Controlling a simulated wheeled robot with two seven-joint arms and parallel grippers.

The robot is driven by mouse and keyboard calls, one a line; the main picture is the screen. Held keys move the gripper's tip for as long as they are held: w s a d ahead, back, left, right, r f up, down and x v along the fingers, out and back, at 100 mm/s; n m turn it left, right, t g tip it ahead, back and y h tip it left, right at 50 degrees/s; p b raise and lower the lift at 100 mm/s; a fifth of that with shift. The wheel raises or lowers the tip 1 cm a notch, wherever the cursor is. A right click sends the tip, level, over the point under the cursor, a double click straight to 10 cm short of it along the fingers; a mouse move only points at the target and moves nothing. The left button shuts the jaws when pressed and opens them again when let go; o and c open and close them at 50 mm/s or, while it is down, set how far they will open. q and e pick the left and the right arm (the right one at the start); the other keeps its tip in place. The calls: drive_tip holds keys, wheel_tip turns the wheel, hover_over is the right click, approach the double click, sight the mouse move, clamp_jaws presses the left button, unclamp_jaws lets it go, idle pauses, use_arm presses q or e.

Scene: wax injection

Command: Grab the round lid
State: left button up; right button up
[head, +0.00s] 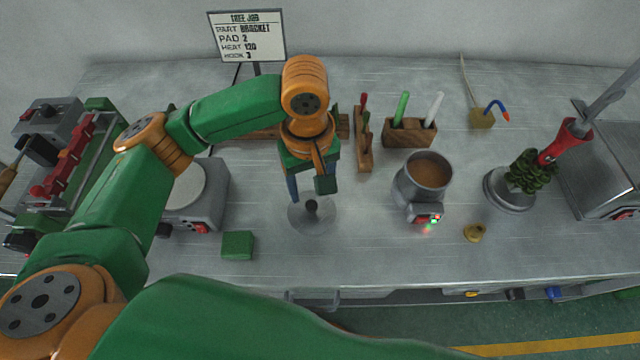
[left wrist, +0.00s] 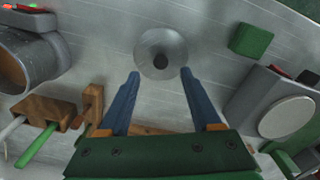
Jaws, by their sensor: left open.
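The round lid (head: 300,220) is a grey, see-through disc with a dark knob (head: 311,206) at its middle. It lies on the metal bench in the head view. It also shows in the left wrist view (left wrist: 148,45), a little beyond my fingertips. My left gripper (head: 308,192) points down over the lid, with its blue fingers near the knob. In the left wrist view the left gripper (left wrist: 160,75) is open, its two fingers apart with nothing between them. I cannot tell whether the fingertips touch the lid. My right gripper is not in view.
A pot of brown wax (head: 428,172) stands right of the lid. A green block (head: 238,245) and a grey hotplate unit (head: 184,186) are to its left. Wooden tool holders (head: 408,134) stand behind. Bare bench lies in front of the lid.

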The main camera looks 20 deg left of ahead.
sight(311, 205)
use_arm(q)
drive_tip(key=f, duration=0.5)
drive_tip(key=shift+s+a+f, duration=0.15)
drive_tip(key=shift+a+f, duration=0.05)
drive_tip(key=shift+f, duration=0.5)
drive_tip(key=shift+w+f, duration=0.1)
drive_tip(key=shift+w, duration=0.25)
drive_tip(key=shift+s, duration=0.1)
clamp_jaws()
